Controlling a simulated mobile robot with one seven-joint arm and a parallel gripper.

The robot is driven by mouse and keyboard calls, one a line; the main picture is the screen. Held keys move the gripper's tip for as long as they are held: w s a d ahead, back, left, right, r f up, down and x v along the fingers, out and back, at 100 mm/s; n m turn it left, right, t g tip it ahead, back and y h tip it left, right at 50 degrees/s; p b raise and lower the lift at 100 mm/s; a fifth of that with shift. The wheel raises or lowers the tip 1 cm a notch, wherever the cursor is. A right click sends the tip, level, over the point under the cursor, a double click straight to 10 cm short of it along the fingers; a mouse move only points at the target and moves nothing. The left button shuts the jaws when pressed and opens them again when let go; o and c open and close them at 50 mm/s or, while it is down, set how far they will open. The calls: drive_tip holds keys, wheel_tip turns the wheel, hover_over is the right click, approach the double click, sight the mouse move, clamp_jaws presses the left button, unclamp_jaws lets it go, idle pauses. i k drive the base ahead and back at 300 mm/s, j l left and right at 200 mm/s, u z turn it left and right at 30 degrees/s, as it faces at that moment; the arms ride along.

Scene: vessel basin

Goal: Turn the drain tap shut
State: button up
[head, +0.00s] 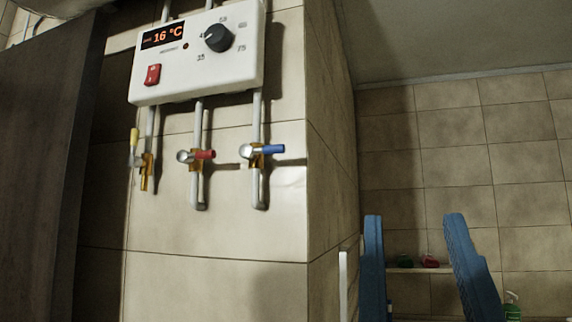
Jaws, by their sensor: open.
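Three taps sit on the pipes under a white water heater (198,52). The left tap (147,162) has a yellow handle pointing up and a short brass end pointing down; it looks like the drain tap, though I see no label. The middle tap (190,156) has a red handle and the right tap (258,152) a blue handle, both pointing right. My gripper (413,217) shows as two blue fingers at the lower right, pointing up, wide apart and empty. It is right of and below all the taps, touching none. Its base is out of frame.
The heater has a display reading 16 °C, a black dial (218,38) and a red switch (152,75). A dark panel (40,170) stands close on the left. A tiled wall corner juts out between the taps and my gripper. A shelf (420,269) with small items lies behind.

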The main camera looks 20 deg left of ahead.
sight(132, 160)
drive_tip(key=u, duration=1.2)
